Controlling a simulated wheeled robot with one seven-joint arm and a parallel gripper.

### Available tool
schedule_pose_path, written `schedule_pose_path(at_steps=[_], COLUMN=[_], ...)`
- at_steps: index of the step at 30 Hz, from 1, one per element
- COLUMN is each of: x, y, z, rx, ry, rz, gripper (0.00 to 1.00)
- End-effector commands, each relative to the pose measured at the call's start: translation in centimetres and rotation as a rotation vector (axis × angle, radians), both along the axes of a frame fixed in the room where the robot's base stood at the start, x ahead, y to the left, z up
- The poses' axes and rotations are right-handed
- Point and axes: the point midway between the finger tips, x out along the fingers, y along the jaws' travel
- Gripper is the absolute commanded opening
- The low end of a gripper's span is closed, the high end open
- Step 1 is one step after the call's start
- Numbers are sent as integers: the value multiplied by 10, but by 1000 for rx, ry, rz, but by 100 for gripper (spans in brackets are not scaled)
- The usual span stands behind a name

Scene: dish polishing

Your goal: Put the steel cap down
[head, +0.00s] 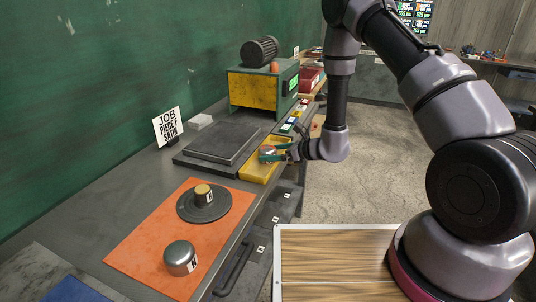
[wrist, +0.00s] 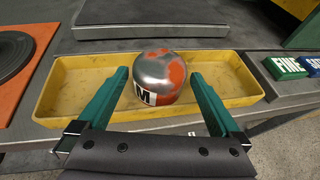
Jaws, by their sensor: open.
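A steel cap (wrist: 158,72) with reddish-orange patches and a white label marked M sits in the yellow tray (wrist: 65,85), seen in the wrist view. My gripper (wrist: 159,80) is open, with one green finger on each side of the cap. Small gaps seem to show between the fingers and the cap. In the head view my gripper (head: 272,154) is low over the yellow tray (head: 254,174), and the cap there is mostly hidden. Another steel cap (head: 180,256), shiny and labelled, stands on the orange mat (head: 135,240).
A dark round plate with a brass-topped knob (head: 204,200) lies on the mat. A dark slab (head: 222,144) is behind the tray. A JOB PIECE F SATIN sign (head: 169,127) stands at the wall. A yellow-fronted machine (head: 252,92) and coloured blocks (head: 287,127) are beyond the tray.

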Motion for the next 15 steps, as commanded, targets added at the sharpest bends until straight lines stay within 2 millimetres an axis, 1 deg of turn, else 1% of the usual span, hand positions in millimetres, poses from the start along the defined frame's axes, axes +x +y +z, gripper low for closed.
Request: schedule_pose_path(at_steps=[1,3,9,12,15], x=[-5,-12,-32,-39,-43], y=[-10,-23,-54,-65,-71], z=[5,11,27,32,35], rx=[0,1,0,1,1], ry=[0,1,1,1,-1], rz=[-4,-5,-4,-3,-1], gripper=[100,100,100,100,100])
